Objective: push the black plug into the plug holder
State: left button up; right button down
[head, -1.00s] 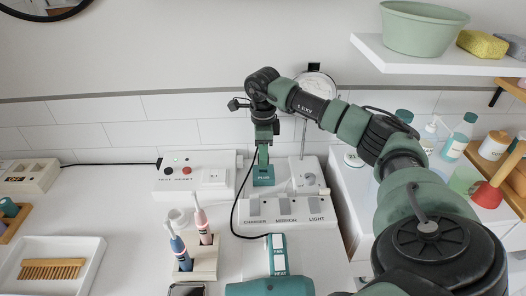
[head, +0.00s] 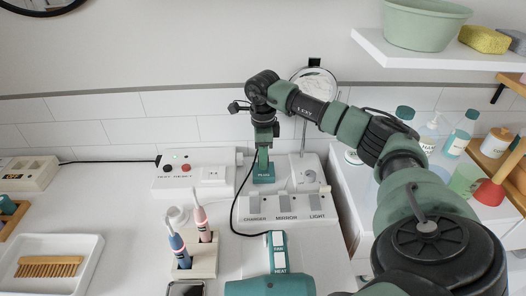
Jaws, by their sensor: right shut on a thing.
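The plug holder (head: 263,176) is a small teal block with a white label, standing at the back of the counter between two white boxes. My right gripper (head: 264,148) points down right above it, shut on what seems to be the black plug. The plug itself is too small and dark to make out between the fingers, so I cannot tell how far it sits in the holder. A black cable (head: 235,205) runs from near the fingers down to the teal hair dryer (head: 277,252). My left gripper is out of view.
A white box with buttons and a socket (head: 180,182) stands left of the holder, another socket box (head: 309,172) right. A switch panel (head: 287,209) lies in front. A toothbrush stand (head: 197,258) and comb tray (head: 85,278) are at front left. A shelf (head: 420,53) overhangs the right.

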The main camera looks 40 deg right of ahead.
jog(key=shift+f+b, duration=0.3)
jog(key=shift+f, duration=0.25)
jog(key=c, duration=1.1)
grip_release()
jog(key=shift+o, duration=0.2)
jog(key=shift+r, duration=0.1)
notch_tip(320, 180, up, 7)
jog(key=shift+b, duration=0.5)
jog(key=shift+r, duration=0.3)
